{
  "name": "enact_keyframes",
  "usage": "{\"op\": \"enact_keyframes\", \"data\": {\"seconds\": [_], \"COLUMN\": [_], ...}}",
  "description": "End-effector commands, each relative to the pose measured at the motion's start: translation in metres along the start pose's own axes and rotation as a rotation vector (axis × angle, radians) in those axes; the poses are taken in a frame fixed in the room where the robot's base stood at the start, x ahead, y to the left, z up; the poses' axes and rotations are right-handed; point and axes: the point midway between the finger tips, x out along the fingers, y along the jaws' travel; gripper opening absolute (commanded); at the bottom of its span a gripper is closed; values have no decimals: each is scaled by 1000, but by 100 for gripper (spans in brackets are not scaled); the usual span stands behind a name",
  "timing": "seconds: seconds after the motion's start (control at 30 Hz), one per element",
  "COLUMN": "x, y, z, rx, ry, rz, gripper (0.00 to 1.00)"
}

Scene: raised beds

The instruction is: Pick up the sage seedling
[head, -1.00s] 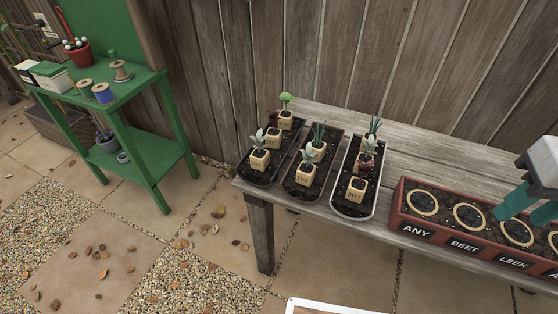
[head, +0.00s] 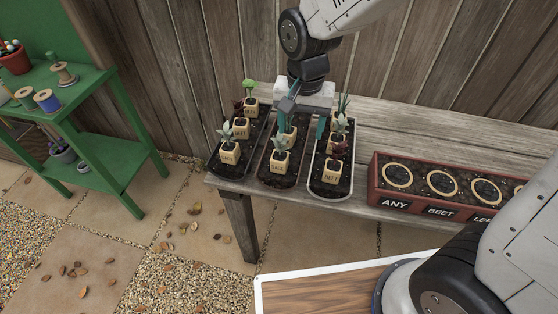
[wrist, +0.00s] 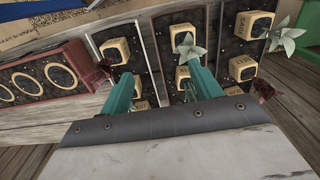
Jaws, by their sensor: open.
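Several sage seedlings with pale grey-green leaves stand in cube pots. One sage seedling (head: 280,146) is at the front of the middle tray, in a pot marked SAGE; it shows in the wrist view too (wrist: 187,50). Another sage seedling (head: 226,134) is at the front of the left tray, also in the wrist view (wrist: 283,40). A third pale-leaved seedling (head: 340,124) is in the right tray. My gripper (head: 302,120) is open and points down over the middle and right trays, behind the front middle sage. In the wrist view its teal fingers (wrist: 162,90) are apart; they hide part of the pots behind.
Beet pots (head: 331,175) and other seedlings stand close by in the three black trays. A red planter (head: 400,203) with labelled round holes is to the right on the wooden bench (head: 400,135). A green shelf (head: 110,125) is at left.

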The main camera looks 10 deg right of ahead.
Motion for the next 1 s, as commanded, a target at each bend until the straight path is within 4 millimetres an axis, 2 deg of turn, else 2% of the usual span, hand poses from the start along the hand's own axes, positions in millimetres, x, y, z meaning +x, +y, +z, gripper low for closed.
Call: {"op": "enact_keyframes", "data": {"seconds": [0.03,0.1,0.23,0.57,0.8,1.0], "x": [15,29,44,80,115,125], "y": [-14,-27,-41,-44,-45,-45], "z": [1,2,3,3,3,3], "rx": [10,28,50,56,56,56], "ry": [-8,-12,-14,-15,-15,-13], "rz": [7,11,13,14,14,12], "gripper": [64,64,64,64,64,64]}}
